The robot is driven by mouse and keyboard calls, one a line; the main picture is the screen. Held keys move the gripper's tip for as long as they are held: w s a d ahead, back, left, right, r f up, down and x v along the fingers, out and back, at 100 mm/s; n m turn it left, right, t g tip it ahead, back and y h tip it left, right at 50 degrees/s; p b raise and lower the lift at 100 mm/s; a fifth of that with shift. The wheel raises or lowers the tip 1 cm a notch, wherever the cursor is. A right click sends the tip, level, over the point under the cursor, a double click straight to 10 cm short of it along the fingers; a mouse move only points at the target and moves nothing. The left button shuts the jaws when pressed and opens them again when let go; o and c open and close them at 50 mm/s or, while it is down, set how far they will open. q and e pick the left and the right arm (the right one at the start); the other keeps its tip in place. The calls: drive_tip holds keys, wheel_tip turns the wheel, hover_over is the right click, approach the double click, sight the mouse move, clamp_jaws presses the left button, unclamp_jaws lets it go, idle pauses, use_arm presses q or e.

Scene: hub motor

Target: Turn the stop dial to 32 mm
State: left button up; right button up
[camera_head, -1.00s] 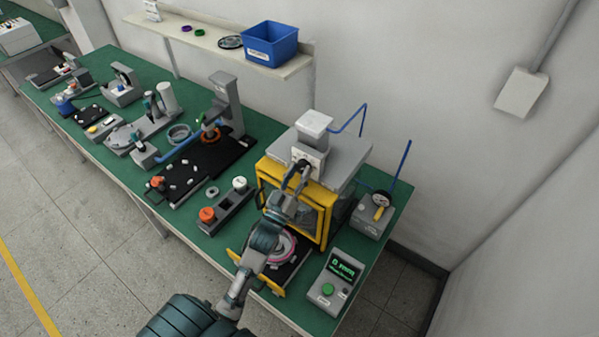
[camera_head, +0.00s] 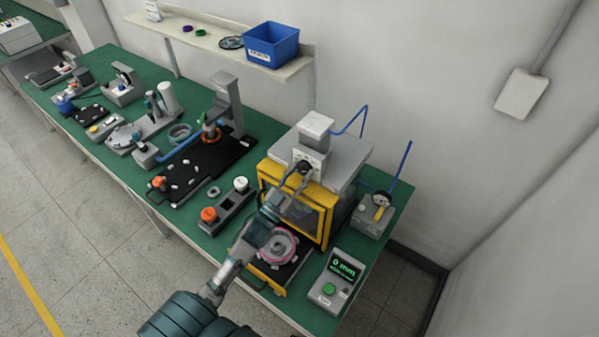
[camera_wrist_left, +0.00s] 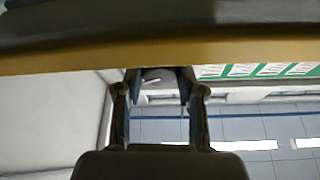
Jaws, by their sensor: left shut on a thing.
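The stop dial is at the front of the grey head of the yellow-framed press (camera_head: 328,208); its pale scale plate (camera_head: 314,158) shows above my fingertips. My left gripper (camera_head: 301,170) reaches up to it in the head view, and its fingers hide most of the knob. In the left wrist view, my gripper (camera_wrist_left: 160,88) is shut on the dark round dial knob (camera_wrist_left: 158,75), a finger on each side. The display box (camera_head: 338,278) shows green text that seems to read 0 mm. The dial's own marks are too small to read. My right gripper is not in view.
A pink-ringed hub part (camera_head: 278,246) sits on the black slide in front of the press, below my left arm. A gauge box (camera_head: 372,213) stands right of the press. A grey block with an orange knob (camera_head: 208,214) stands left. Fixtures fill the bench further left.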

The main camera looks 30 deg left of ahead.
use_arm(q)
drive_tip(key=shift+r+m+h, duration=0.2)
drive_tip(key=shift+m+h, duration=0.1)
drive_tip(key=shift+m, duration=0.5)
drive_tip(key=o, duration=1)
drive_tip(key=shift+o, duration=0.7)
drive_tip(key=shift+w+f, duration=0.15)
drive_tip(key=shift+f, duration=0.05)
drive_tip(key=v, duration=1.2)
drive_tip(key=shift+a, duration=0.15)
